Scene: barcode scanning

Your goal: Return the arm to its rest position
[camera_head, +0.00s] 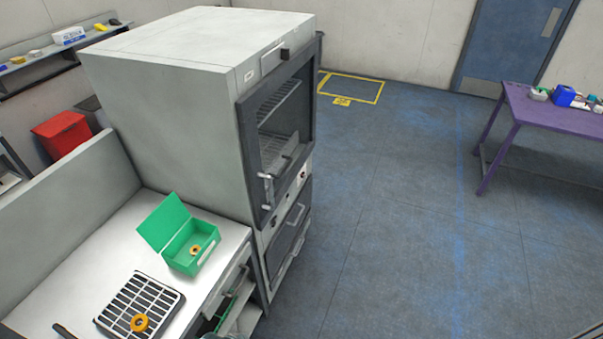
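Neither of my grippers and no arm can be made out in the head view. A green box (181,262) with its lid (163,221) standing open sits on the white worktop (218,222). A small orange-yellow ring (195,250) lies inside the box.
A tall grey cabinet oven (170,90) with a glass door (280,130) stands behind the worktop. A red bin (62,133) is at the left, below a wall shelf. A purple table (550,118) with several small items stands at right. The blue-grey floor between is clear.

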